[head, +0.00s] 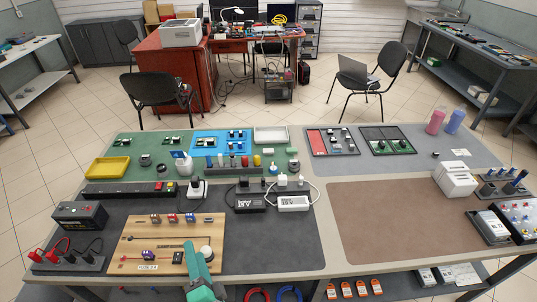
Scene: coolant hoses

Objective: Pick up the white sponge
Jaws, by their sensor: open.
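I cannot pick out the white sponge with certainty at this size. My teal and dark gripper (191,255) reaches in from the bottom edge, over the right part of the board. It is open, and I see nothing held in it. Its fingers are small and partly hidden by the arm, so the gap between them is hard to see.
A yellow tray (108,168), blue tray (221,143) and white tray (270,135) stand on the green mat. White adapters (293,203) with cables lie right of the board. A white stack (456,180) stands at right. The brown mat (380,225) is mostly clear.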

